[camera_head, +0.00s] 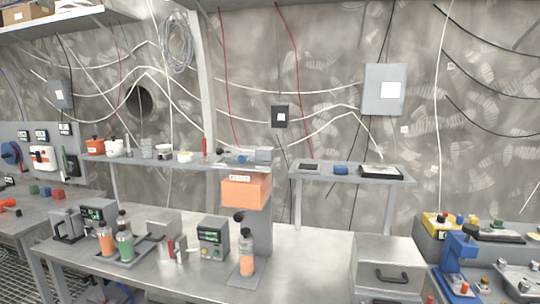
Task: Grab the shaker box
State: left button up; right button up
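No label that I can read marks a shaker box, so I cannot tell for sure which thing it is. An orange box (244,191) with a small white label sits high on a grey stand (260,232) at the middle of the steel table. A larger grey metal box (388,252) with a black handle on its front stands at the table's right end. Neither of my grippers shows in the head view.
Shelves hold small items behind. Table space between the stand and grey box is clear.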

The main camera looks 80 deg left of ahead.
aim_at(256, 155)
jog(key=u, duration=0.4)
jog(key=i, duration=0.8)
jog(key=u, duration=0.6)
